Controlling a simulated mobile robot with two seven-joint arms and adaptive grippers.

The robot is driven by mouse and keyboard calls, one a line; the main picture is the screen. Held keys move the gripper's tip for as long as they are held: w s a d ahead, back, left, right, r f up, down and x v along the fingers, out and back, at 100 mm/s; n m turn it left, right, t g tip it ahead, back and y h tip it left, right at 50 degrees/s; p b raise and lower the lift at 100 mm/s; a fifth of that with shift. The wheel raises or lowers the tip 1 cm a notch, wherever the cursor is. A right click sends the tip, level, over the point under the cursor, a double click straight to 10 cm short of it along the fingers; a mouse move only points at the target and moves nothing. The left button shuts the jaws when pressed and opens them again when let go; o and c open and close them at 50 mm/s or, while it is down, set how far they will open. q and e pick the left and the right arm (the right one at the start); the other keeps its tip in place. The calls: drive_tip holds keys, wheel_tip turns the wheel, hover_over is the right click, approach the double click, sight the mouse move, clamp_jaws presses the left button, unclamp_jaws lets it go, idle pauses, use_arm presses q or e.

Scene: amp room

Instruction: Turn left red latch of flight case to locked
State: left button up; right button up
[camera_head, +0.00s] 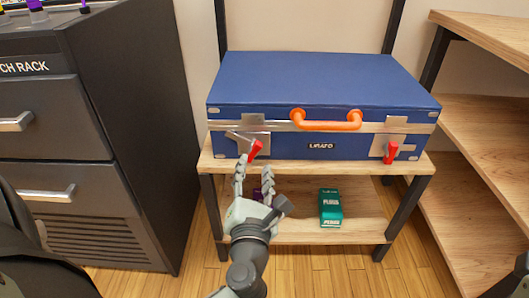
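The blue flight case (310,78) lies closed on the top of a wooden shelf unit, with an orange handle (327,125) on its front. The left red latch (255,150) is tilted, its upper end leaning right. The right red latch (391,153) hangs closer to upright. My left gripper (254,164) is just below the left latch, its two fingers apart and pointing up at it. The left fingertip is close to the latch's lower end; I cannot tell whether they touch. Nothing shows between the fingers. My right gripper is not in view.
A dark drawer cabinet (140,130) stands close on the left. Wooden shelves (490,140) stand on the right.

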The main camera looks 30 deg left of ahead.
sight(256, 151)
use_arm(q)
drive_tip(key=x, duration=0.7)
drive_tip(key=shift+r, duration=0.1)
clamp_jaws()
